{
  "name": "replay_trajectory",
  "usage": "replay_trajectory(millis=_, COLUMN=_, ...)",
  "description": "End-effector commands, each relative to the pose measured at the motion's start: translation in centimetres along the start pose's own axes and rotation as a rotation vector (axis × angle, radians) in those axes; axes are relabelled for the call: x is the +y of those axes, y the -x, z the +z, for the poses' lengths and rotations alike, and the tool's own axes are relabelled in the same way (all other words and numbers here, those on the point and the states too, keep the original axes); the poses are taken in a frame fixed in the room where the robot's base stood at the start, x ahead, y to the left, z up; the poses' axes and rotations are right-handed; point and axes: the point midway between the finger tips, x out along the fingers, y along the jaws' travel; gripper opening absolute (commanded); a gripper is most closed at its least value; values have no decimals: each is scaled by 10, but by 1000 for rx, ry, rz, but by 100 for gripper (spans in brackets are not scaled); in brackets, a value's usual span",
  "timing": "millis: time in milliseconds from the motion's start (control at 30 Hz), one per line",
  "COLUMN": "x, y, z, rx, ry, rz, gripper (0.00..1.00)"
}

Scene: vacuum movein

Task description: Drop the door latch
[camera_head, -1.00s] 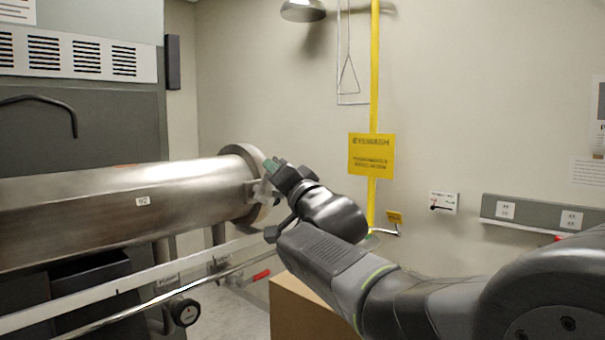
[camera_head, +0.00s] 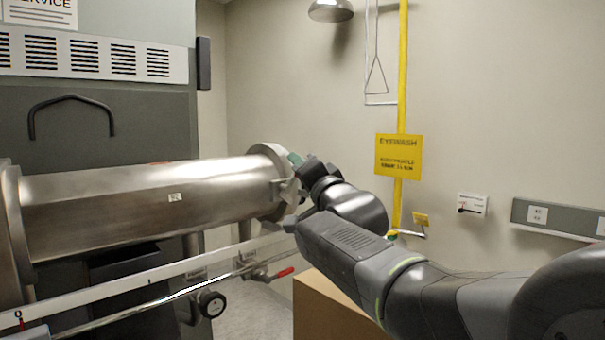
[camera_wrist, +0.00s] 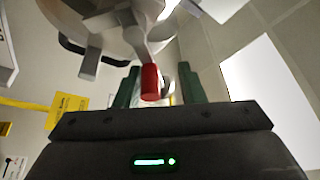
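A steel vacuum cylinder (camera_head: 120,195) lies horizontally at the left in the head view. Its round door end (camera_head: 268,155) faces right. In the wrist view, the pale round door (camera_wrist: 110,22) fills the top, with a grey metal latch arm (camera_wrist: 140,35) ending in a red grip (camera_wrist: 150,80). My gripper (camera_head: 297,163) is at the door end. In the wrist view my gripper (camera_wrist: 159,68) has its two dark green fingers apart, with the red grip between them and a gap on each side. Whether a finger touches it cannot be told. My arm hides part of the door in the head view.
A pale rail (camera_head: 130,287) and a pressure gauge (camera_head: 211,304) are below the cylinder. A red-handled valve (camera_head: 284,272) and a cardboard box (camera_head: 335,312) sit below my arm. A yellow eyewash pipe (camera_head: 402,70) stands behind.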

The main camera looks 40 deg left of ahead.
Motion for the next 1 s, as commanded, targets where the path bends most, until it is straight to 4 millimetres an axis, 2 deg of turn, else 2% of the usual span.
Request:
replay_trajectory(millis=267, x=4, y=1, z=2, rx=-3, ry=0, rz=8, gripper=37)
replay_trajectory(millis=433, x=5, y=12, z=2, rx=-3, ry=1, rz=8, gripper=37)
replay_trajectory(millis=1000, x=4, y=116, z=1, rx=-1, ry=0, rz=8, gripper=37)
